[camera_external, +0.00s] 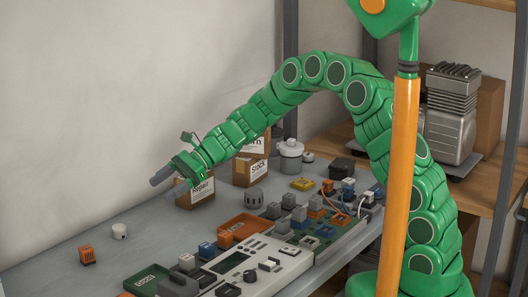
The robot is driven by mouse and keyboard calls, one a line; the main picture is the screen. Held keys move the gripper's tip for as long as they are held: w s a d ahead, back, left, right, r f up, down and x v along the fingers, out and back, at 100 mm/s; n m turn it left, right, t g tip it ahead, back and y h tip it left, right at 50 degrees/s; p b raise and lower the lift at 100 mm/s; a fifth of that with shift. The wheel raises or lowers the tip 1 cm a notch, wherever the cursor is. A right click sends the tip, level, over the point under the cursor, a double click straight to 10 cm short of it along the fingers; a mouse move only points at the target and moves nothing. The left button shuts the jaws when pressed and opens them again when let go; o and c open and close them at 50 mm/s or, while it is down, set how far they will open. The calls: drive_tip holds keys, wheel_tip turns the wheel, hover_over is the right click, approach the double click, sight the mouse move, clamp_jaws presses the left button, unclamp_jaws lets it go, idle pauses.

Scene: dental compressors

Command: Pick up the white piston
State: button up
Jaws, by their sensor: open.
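A small white cylinder (119,231), which looks like the white piston, stands upright on the grey workbench (60,268) at the left. Small dark marks show on its side. My gripper (167,184) is open and empty, with its grey fingers pointing left and down. In the picture it is above and to the right of the white cylinder, apart from it, in front of a cardboard box. The exact height of my gripper above the bench is hard to tell.
An orange block (87,255) sits left of the white cylinder. Cardboard boxes (198,193) stand behind my gripper. A white lidded pot (290,158) is farther back. Circuit boards, an orange tray (246,226) and a grey device (250,262) fill the front. Bench around the cylinder is clear.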

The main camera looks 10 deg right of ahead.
sight(121, 226)
drive_tip(key=a+f+m, duration=0.1)
drive_tip(key=a+f, duration=0.1)
drive_tip(key=a+f+m, duration=0.1)
drive_tip(key=a+f, duration=0.2)
drive_tip(key=w+a+f+m+y, duration=0.1)
drive_tip(key=a+f, duration=0.2)
drive_tip(key=shift+m+t, duration=0.3)
drive_tip(key=shift+f+x, duration=0.25)
drive_tip(key=shift+x, duration=3.6)
drive_tip(key=shift+f, duration=0.15)
drive_tip(key=shift+c, duration=0.2)
drive_tip(key=shift+d, duration=0.1)
drive_tip(key=c, duration=1.1)
drive_tip(key=shift+o, duration=0.2)
